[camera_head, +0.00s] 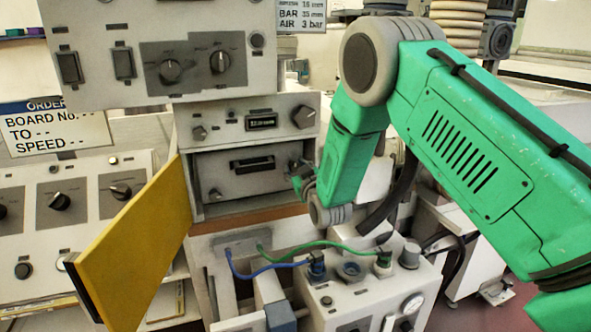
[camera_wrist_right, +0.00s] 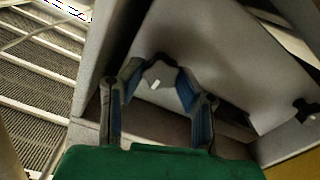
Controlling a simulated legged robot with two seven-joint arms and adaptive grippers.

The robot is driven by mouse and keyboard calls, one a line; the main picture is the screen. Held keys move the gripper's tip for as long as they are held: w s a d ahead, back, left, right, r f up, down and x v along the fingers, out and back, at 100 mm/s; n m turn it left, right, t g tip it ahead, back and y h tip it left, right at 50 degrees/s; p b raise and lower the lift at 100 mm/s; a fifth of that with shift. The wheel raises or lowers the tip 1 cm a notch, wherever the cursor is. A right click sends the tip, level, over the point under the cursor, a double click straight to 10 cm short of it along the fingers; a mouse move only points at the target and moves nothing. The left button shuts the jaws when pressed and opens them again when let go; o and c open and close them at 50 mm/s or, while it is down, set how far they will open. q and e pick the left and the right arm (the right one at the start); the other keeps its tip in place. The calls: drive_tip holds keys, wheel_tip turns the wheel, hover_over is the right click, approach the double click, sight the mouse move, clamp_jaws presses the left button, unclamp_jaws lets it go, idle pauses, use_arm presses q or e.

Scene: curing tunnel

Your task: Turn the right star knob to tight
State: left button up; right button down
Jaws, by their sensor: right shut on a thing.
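My right gripper (camera_head: 304,178) reaches the right edge of the grey front panel (camera_head: 233,178) in the head view. In the right wrist view my right gripper (camera_wrist_right: 160,82) has its two blue-padded fingers closed on the right star knob (camera_wrist_right: 155,77), a grey knob with a short white mark. The gripper hides this knob in the head view. A second, dark star knob (camera_wrist_right: 303,110) is at the right of the wrist view, apart from the gripper. I cannot read any tight mark. My left gripper is not in view.
A yellow door (camera_head: 135,245) stands open at the left of the panel. A control unit (camera_head: 265,122) with knobs sits just above the panel.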

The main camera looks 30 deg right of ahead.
drive_tip(key=shift+f, duration=0.2)
drive_tip(key=shift+s+d+f+m+b, duration=0.15)
drive_tip(key=shift+m+b, duration=1.35)
drive_tip(key=shift+m, duration=1.45)
drive_tip(key=shift+w+a+f+m+b, duration=0.1)
drive_tip(key=shift+m+b, duration=1.4)
drive_tip(key=shift+m, duration=1.5)
drive_tip(key=shift+s+d+f+m+b, duration=0.15)
drive_tip(key=shift+m+b, duration=1.35)
drive_tip(key=shift+m, duration=1.45)
drive_tip(key=shift+a, duration=0.1)
drive_tip(key=c, duration=1.3)
unclamp_jaws()
drive_tip(key=shift+o, duration=0.6)
drive_tip(key=shift+w, duration=0.15)
drive_tip(key=shift+r, duration=0.15)
drive_tip(key=shift+r, duration=0.1)
